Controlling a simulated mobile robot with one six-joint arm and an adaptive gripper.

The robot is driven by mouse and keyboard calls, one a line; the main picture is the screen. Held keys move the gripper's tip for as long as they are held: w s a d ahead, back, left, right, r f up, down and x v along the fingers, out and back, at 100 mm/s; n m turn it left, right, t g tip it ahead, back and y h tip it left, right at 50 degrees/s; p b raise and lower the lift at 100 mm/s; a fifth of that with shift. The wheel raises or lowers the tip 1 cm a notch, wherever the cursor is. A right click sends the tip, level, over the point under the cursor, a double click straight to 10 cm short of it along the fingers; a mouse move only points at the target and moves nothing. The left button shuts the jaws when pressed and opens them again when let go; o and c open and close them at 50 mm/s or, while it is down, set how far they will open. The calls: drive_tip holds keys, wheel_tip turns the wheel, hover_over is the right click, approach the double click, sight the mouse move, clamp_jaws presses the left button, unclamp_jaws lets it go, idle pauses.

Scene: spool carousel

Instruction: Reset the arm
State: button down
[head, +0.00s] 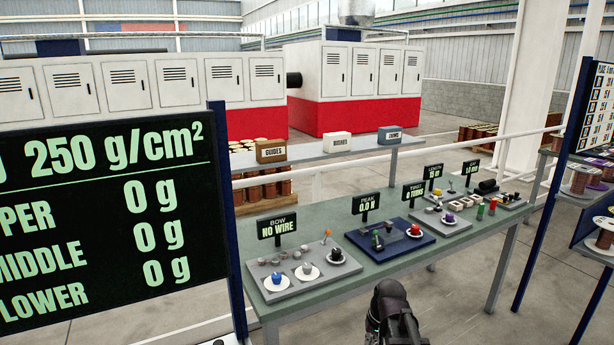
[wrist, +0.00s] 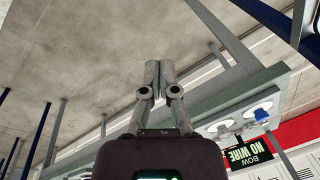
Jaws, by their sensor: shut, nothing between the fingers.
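My gripper (wrist: 159,68) shows in the wrist view with its two grey fingers together and nothing between them. Its fingers point over the bare concrete floor, beside the long edge of the green workbench (wrist: 222,97). In the head view a dark part of my arm stands at the bottom, in front of the workbench (head: 330,220); the fingertips cannot be made out there. The gripper touches nothing that I can see.
The bench carries a grey board (head: 300,289) with a "NO WIRE" sign (head: 277,228), a blue board (head: 405,241) and more small stations. A large black display (head: 105,215) stands at left. A spool rack (head: 598,200) stands at right. Floor before the bench is clear.

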drive_tip(key=s+n+g+h, duration=0.1)
drive_tip(key=s, duration=0.8)
drive_tip(key=shift+s+f+h, duration=0.15)
drive_tip(key=shift+s+h, duration=0.05)
drive_tip(key=shift+h, duration=0.2)
idle(0.5)
